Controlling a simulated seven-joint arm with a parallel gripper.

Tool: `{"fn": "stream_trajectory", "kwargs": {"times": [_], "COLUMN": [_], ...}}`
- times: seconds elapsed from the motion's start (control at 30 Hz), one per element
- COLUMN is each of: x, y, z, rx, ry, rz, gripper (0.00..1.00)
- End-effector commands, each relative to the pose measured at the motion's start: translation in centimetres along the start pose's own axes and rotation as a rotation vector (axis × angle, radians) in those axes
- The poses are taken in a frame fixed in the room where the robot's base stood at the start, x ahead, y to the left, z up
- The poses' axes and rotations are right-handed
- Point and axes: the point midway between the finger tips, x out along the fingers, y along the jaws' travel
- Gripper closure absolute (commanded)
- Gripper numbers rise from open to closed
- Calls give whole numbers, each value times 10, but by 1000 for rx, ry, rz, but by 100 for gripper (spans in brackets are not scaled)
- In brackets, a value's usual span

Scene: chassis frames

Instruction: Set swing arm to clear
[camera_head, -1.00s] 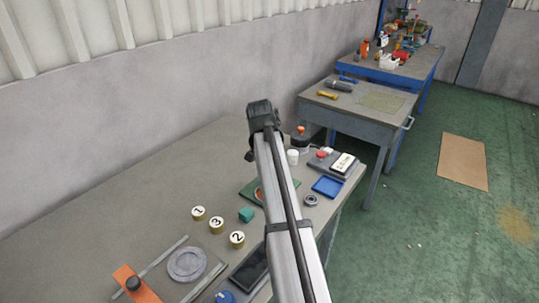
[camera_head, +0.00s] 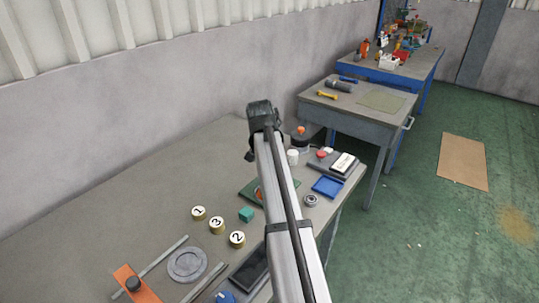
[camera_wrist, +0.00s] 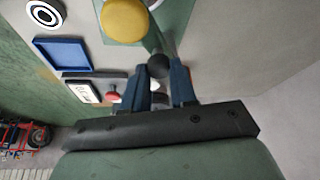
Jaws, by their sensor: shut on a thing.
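In the wrist view my gripper (camera_wrist: 160,82) has its two dark blue fingers closed around a black ball knob (camera_wrist: 158,66). The knob is above a green plate (camera_wrist: 178,12). A greenish bar seems to run from the knob, likely the swing arm, but its shape and angle are unclear. A yellow disc (camera_wrist: 124,22) lies just beyond the knob. In the head view the green plate (camera_head: 248,194) is partly hidden behind my arm, with an orange patch (camera_head: 259,194) showing on it. My gripper and the knob are hidden there.
A blue tray (camera_head: 327,187), a grey ring (camera_head: 311,200) and a dark pad with a white card (camera_head: 343,163) lie right of the plate. The table's back is clear.

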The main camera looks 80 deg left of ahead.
Motion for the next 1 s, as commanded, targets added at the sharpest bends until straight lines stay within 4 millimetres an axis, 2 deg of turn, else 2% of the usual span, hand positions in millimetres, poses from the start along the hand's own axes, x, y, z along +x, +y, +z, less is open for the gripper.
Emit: {"fn": "stream_trajectory", "kwargs": {"times": [0.47,1.0], "x": [0,6], "y": [5,26], "z": [-1,-14], "rx": [-75,-501], "ry": [1,1], "rz": [-31,-210], "gripper": [100,100]}}
